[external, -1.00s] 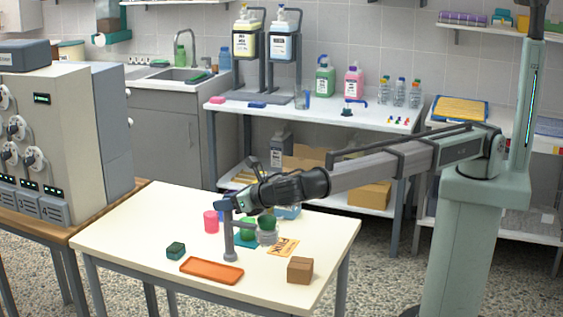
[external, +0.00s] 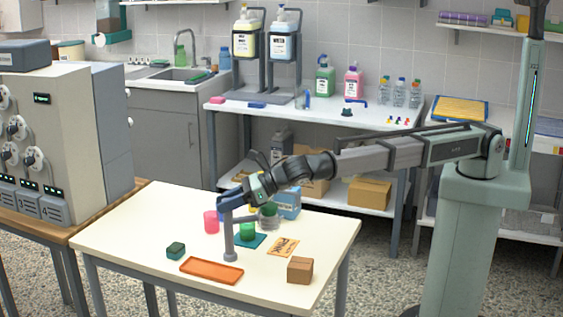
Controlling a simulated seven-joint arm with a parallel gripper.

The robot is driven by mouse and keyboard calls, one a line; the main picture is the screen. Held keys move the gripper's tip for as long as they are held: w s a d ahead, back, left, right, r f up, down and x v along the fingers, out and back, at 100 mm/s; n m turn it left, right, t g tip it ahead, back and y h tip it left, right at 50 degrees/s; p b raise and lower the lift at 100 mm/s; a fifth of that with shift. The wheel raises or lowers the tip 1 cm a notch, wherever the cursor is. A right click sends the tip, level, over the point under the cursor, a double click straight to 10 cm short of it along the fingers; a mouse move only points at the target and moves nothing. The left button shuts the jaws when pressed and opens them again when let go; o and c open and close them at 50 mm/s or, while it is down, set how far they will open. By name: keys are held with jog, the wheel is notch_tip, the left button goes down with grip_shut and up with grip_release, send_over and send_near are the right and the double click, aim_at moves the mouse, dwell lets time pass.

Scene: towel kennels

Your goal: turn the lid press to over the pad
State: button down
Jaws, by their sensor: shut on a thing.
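The lid press (external: 230,236) is an upright grey post on a round foot, with a blue-grey arm at its top. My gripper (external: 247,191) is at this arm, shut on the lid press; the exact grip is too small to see. The teal pad (external: 258,242) lies flat just right of the post's foot, with a green cup-like thing (external: 247,231) on it. A grey round piece with a green band (external: 269,220) shows behind and right of the pad, below my wrist. I cannot tell whether it belongs to the press.
An orange tray (external: 212,271), a dark green block (external: 176,251) and a brown box (external: 300,270) are at the table's front. A yellow card (external: 283,247) lies right of the pad. A pink cup (external: 210,222) stands left of the post, and a blue box (external: 288,204) behind.

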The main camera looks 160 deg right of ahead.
jog(key=shift+s+n+t+y, duration=0.1)
jog(key=shift+n+t+y, duration=0.5)
jog(key=shift+n+t, duration=0.15)
jog(key=shift+n+t+y, duration=0.4)
jog(key=shift+n+t, duration=0.05)
jog(key=shift+n, duration=0.1)
jog(key=c, duration=0.8)
grip_release()
jog(key=v, duration=1.3)
jog(key=shift+s+a+r, duration=0.15)
jog(key=shift+s+a, duration=0.05)
jog(key=shift+a, duration=0.1)
